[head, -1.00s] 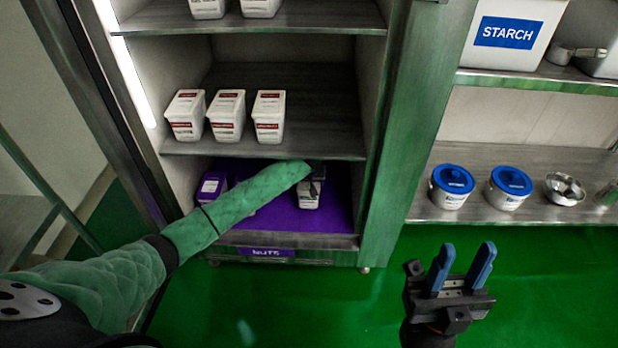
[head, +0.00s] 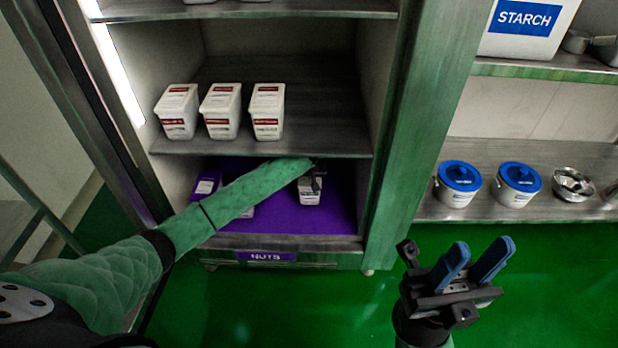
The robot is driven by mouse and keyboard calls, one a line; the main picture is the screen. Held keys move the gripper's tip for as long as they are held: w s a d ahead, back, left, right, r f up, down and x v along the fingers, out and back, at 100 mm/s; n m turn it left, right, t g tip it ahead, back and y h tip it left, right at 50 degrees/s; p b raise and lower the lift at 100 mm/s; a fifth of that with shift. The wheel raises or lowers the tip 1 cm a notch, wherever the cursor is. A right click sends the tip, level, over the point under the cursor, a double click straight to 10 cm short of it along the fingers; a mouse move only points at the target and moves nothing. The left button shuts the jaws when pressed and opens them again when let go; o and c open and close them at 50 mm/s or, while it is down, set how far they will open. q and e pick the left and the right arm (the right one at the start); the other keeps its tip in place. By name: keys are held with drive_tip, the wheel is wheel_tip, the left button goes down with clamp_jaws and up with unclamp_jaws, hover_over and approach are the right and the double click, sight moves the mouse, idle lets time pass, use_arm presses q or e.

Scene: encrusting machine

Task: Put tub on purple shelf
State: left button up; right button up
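The purple shelf (head: 335,210) is the bottom shelf of the cabinet, with a purple "NUTS" label (head: 265,256) on its front edge. A white tub (head: 309,194) stands on it, right of its middle. My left arm reaches into this bay, and my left gripper (head: 318,174) is a dark shape at the tub's upper part. Its fingers are too small and hidden to show whether they grip. A tub with a purple lid (head: 206,186) stands at the shelf's left, and another tub is mostly hidden behind my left arm. My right gripper (head: 478,258) is open and empty over the floor.
Three white tubs with red labels (head: 221,110) stand on the shelf above, close over my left arm. A cabinet post (head: 415,130) separates this from a right rack holding blue-lidded pots (head: 459,184) and a metal bowl (head: 572,185). The purple shelf's right end is free.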

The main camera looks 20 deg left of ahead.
use_arm(q)
drive_tip(key=shift+r, duration=0.1)
drive_tip(key=o, duration=1.6)
